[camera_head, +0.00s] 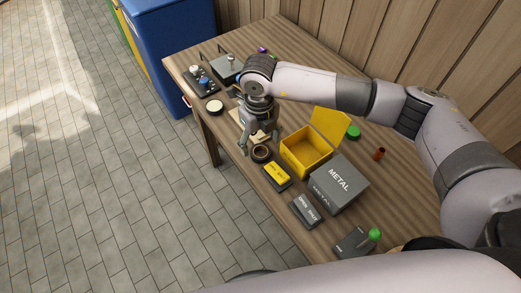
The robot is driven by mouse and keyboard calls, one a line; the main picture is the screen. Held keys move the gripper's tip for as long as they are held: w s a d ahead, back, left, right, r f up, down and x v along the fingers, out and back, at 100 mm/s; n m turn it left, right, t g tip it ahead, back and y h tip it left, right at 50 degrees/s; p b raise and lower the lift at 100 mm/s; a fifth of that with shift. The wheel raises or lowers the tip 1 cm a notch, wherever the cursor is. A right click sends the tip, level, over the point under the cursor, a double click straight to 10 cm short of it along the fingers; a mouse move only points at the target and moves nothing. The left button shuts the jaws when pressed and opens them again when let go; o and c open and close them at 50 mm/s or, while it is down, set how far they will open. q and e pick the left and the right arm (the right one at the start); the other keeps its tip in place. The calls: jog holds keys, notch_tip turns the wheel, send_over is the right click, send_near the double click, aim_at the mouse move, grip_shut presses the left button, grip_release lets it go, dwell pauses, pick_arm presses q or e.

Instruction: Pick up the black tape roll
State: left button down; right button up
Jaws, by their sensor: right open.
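The black tape roll (261,153) lies on the wooden workbench (400,200) near its front edge, left of the open yellow box. My right gripper (258,145) points down just above the tape roll, with its fingers spread and nothing between them that I can make out. I cannot tell whether a fingertip touches the roll. My left gripper is not in view.
A yellow open-lidded box (298,155) and a grey METAL box (338,184) stand right of the roll. A yellow-black case (277,175) lies close in front. A green-knobbed joystick (373,235) is nearer. A control box (202,79) stands at the far end.

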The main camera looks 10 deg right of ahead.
aim_at(260, 154)
notch_tip(260, 154, down, 2)
jog(key=shift+f, duration=0.6)
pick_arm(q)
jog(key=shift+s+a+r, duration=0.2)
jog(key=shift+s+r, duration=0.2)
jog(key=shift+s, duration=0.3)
pick_arm(e)
jog(key=c, duration=1.3)
